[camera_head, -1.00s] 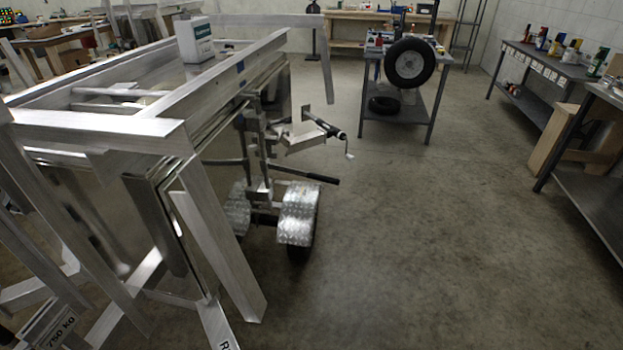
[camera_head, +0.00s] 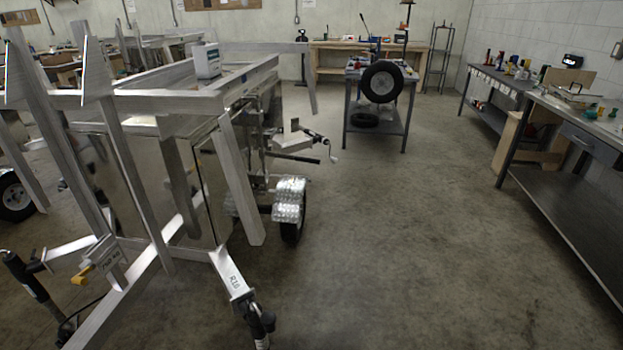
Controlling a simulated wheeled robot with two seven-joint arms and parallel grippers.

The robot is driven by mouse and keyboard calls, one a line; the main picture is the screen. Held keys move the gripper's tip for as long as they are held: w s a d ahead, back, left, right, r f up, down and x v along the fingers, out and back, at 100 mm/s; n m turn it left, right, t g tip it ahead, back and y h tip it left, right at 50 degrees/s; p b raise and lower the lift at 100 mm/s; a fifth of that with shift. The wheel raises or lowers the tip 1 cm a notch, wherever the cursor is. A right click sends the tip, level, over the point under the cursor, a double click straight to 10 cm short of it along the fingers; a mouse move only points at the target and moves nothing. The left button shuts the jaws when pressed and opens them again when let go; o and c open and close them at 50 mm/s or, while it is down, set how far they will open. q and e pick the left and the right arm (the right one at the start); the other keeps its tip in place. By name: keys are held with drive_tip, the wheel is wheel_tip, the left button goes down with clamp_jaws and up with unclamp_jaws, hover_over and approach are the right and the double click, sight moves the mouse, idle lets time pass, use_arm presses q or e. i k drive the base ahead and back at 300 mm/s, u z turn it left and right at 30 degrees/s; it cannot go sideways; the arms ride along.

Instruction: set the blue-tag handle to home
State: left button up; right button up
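The aluminium trailer frame (camera_head: 165,102) stands at the left. A lever with a black grip (camera_head: 308,160) sticks out to the right from its side, above the wheel. A crank handle (camera_head: 330,150) is just above and right of that lever. I cannot make out a blue tag on any handle at this size. A black-ended part (camera_head: 262,326) is at the end of the strut marked R10 (camera_head: 232,277). A yellow-ended part (camera_head: 82,277) and a black grip (camera_head: 20,272) are at the lower left. Neither of my grippers is in view.
A checker-plate fender (camera_head: 289,200) covers a trailer wheel. A grey cart (camera_head: 376,132) with a tyre (camera_head: 382,82) stands at the back centre. Grey workbenches (camera_head: 585,130) line the right wall. The concrete floor (camera_head: 400,235) between is clear.

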sight(262, 154)
drive_tip(key=k, duration=0.4)
drive_tip(key=z, duration=0.9)
drive_tip(key=i, duration=2.85)
drive_tip(key=u, duration=2.85)
